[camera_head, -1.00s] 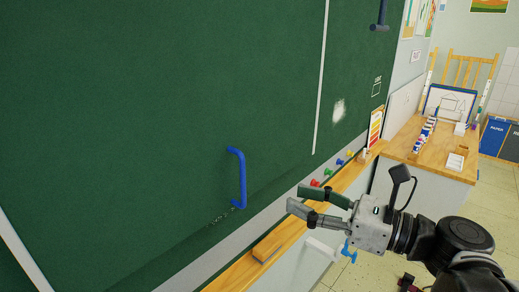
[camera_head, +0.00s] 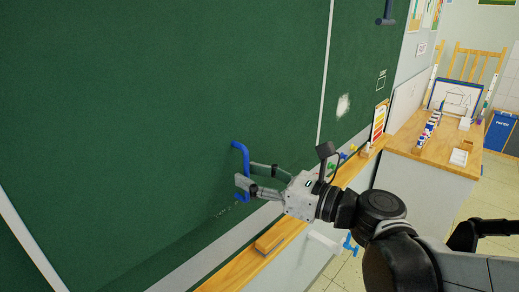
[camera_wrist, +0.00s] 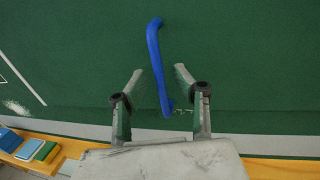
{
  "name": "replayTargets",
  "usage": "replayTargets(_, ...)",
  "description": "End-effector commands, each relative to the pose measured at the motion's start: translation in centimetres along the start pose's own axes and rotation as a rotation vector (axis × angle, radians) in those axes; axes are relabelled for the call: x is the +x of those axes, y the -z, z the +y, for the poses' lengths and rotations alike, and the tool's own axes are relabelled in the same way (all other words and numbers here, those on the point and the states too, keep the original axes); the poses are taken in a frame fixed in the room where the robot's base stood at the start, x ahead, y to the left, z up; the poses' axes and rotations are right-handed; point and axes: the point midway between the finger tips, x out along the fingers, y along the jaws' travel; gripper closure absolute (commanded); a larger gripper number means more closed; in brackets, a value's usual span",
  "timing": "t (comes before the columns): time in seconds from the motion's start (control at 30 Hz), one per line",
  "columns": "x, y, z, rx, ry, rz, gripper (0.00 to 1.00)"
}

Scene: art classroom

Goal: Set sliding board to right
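The green sliding board (camera_head: 150,110) fills the left and middle of the head view, with a white vertical edge strip on its right. A blue handle (camera_head: 240,160) is fixed on it. My gripper (camera_head: 246,174) is at the handle, with its fingers apart. In the wrist view, the blue handle (camera_wrist: 157,65) runs upright between the two open fingertips (camera_wrist: 156,74), with a gap on each side. I see no finger closed on it.
A wooden ledge (camera_head: 255,260) runs below the board and holds a wooden eraser-like block (camera_head: 270,241). Colored magnets or pins sit by the ledge further right. A second dark handle (camera_head: 386,12) is at upper right. A wooden-topped cabinet (camera_head: 440,150) stands at right.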

Motion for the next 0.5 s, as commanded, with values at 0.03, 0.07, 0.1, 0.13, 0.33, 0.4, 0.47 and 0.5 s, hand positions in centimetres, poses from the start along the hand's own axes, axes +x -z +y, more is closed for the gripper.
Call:
replayTargets(0.03,0.5,0.0,0.0,0.0,-0.001,0.0,0.72)
replayTargets(0.07,0.7,0.0,0.0,0.0,-0.001,0.0,0.72)
replayTargets(0.1,0.9,0.0,0.1,0.0,-0.002,0.0,0.72)
replayTargets(0.13,1.1,0.0,0.1,0.0,-0.002,0.0,0.72)
replayTargets(0.33,1.5,0.0,0.0,0.0,0.001,0.0,0.72)
replayTargets(0.4,1.5,0.0,0.0,0.0,0.001,0.0,0.72)
replayTargets(0.47,1.5,0.0,0.0,0.0,0.001,0.0,0.72)
replayTargets(0.5,1.5,0.0,0.0,0.0,0.001,0.0,0.72)
